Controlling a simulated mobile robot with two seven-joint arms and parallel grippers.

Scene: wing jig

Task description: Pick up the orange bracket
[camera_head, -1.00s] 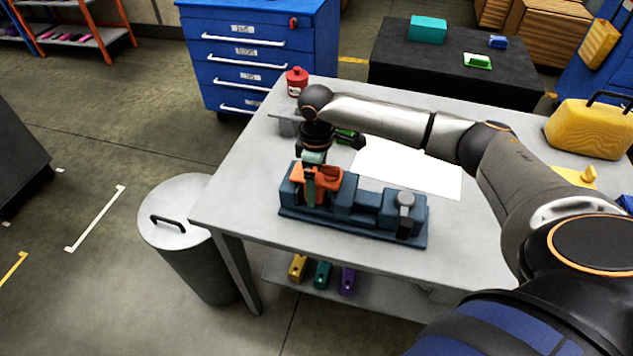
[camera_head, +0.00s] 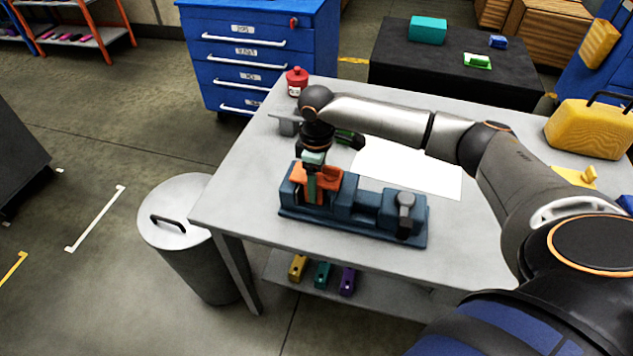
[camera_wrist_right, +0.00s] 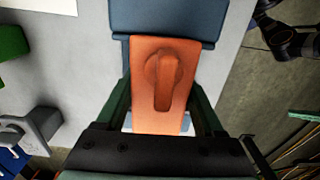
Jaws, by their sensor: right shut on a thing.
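The orange bracket (camera_head: 330,179) sits at the left end of the dark blue jig (camera_head: 366,203) on the grey table. In the right wrist view the bracket (camera_wrist_right: 163,85) shows a raised rounded rib on its top face, with the blue jig (camera_wrist_right: 168,18) beyond it. My right gripper (camera_head: 312,187) comes down from above onto the bracket. Its green fingers (camera_wrist_right: 160,105) lie along both sides of the bracket and are shut on it. The bracket's underside is hidden. My left gripper is not in view.
A grey clamp-like part (camera_head: 405,205) stands at the jig's right end. A white sheet (camera_head: 410,168) lies behind the jig, and a red container (camera_head: 296,82) stands at the back left. A yellow case (camera_head: 588,130) is at the right. A lidded bin (camera_head: 178,235) stands beside the table.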

